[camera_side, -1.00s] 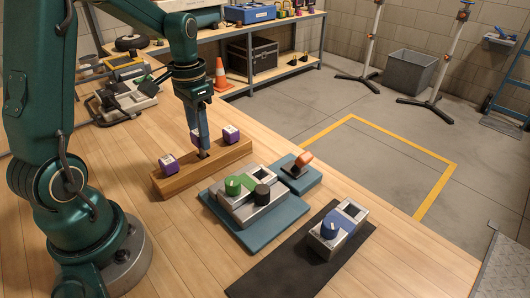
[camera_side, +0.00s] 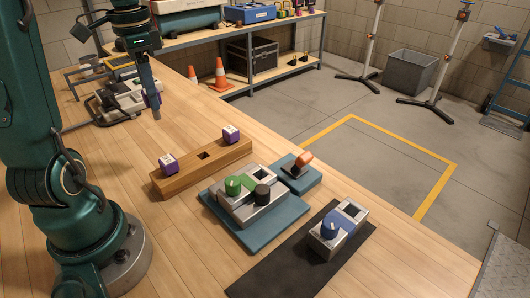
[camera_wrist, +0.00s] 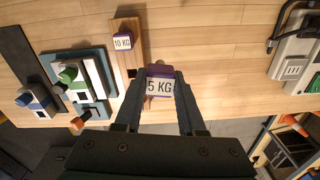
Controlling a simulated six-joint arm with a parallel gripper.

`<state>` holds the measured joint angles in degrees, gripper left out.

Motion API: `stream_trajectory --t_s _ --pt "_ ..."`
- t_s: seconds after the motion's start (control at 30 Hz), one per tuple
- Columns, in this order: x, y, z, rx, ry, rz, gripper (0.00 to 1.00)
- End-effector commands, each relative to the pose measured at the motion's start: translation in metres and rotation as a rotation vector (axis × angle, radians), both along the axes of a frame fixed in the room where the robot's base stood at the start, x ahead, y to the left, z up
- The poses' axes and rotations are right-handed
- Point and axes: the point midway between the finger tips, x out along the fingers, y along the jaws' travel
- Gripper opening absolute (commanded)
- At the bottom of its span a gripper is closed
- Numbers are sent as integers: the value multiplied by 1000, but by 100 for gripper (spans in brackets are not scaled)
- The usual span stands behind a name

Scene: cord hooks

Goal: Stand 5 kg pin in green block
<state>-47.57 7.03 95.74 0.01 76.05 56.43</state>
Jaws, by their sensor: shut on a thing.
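My gripper (camera_side: 154,108) is shut on the purple 5 kg pin (camera_wrist: 160,87), whose white label reads "5 KG" in the wrist view. In the side view the pin is mostly hidden behind the fingers, with a purple edge showing. The gripper is over the bench, left of and beyond the wooden rack (camera_side: 185,178). The grey block with a green knob (camera_side: 233,185) sits on a teal base (camera_side: 262,232), right of and nearer than the rack.
The rack holds two purple pins (camera_side: 169,162) (camera_side: 231,134) with an empty square hole between them. A blue-knobbed block (camera_side: 330,228) stands on a black mat (camera_side: 270,268). An orange-handled item (camera_side: 303,160) lies on a teal pad. Bench between rack and gripper is clear.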

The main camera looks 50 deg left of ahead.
Motion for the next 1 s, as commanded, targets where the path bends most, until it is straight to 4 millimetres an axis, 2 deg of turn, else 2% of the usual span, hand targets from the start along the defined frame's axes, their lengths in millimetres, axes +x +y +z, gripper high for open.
stream_trajectory --t_s 0.03,0.2,0.43,0.6,0.7,0.8,1.0 --pt "15 -9 1 1 -1 -70 0" --pt "57 -49 2 3 -3 -300 0" --pt "96 -121 -1 1 -1 -599 0" --pt "107 -171 -5 -2 4 -771 0" --pt "108 -191 -8 -4 10 -837 0" --pt "106 -203 -11 -7 18 -876 0" --pt "105 -209 -17 -9 22 -895 0"
